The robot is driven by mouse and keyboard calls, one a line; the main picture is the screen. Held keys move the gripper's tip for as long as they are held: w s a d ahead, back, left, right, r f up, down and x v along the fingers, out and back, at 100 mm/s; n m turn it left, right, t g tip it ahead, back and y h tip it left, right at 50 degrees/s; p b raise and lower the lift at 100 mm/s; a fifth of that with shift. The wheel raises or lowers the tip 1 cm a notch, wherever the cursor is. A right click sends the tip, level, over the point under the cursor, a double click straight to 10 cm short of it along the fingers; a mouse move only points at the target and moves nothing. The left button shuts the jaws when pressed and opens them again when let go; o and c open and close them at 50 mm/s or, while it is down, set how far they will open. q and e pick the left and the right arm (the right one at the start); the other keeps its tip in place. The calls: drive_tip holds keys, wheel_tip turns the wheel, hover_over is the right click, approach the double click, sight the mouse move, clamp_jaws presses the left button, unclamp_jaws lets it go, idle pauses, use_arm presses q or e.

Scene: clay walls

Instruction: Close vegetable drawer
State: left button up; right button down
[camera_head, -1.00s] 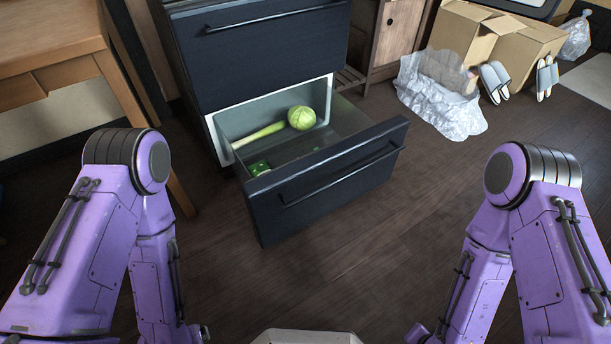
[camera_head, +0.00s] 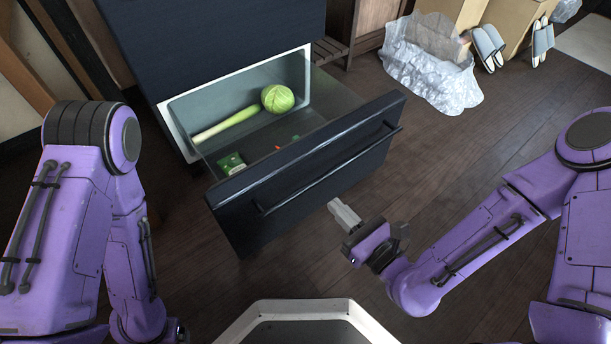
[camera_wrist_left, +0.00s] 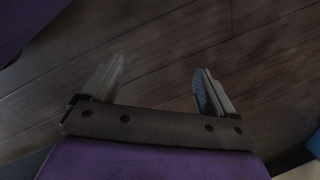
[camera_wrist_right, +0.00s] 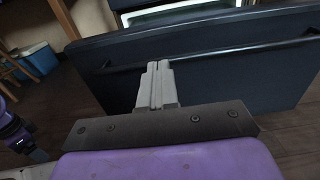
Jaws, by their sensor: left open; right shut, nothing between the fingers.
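The vegetable drawer (camera_head: 320,160) is pulled well out of the dark cabinet and stands open. Its dark front has a long bar handle (camera_head: 330,172). Inside lie a cabbage (camera_head: 278,98), a long green-and-white vegetable (camera_head: 226,124) and a small green pack (camera_head: 231,164). My right gripper (camera_head: 343,213) is shut and empty, just in front of the drawer front, below the handle in the head view. In the right wrist view its closed fingers (camera_wrist_right: 158,72) point at the drawer front (camera_wrist_right: 215,75), overlapping the handle; contact cannot be told. My left gripper (camera_wrist_left: 155,85) is open and empty over the floor.
The dark upper drawer front (camera_head: 205,40) is above the open drawer. Crumpled plastic wrap (camera_head: 430,65), cardboard boxes (camera_head: 455,12) and slippers (camera_head: 490,47) lie at the upper right. The wooden floor (camera_head: 480,130) right of the drawer is clear.

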sight(297, 165)
use_arm(q)
drive_tip(key=shift+w+a+f+t+y+b, duration=0.3)
drive_tip(key=shift+w+a+f+t, duration=0.4)
drive_tip(key=shift+w+f, duration=0.25)
drive_tip(key=shift+s+d+r, duration=0.15)
drive_tip(key=shift+s+r, duration=0.15)
use_arm(e)
drive_tip(key=x, duration=1.1)
drive_tip(key=shift+w+a, duration=0.2)
drive_tip(key=shift+w, duration=0.1)
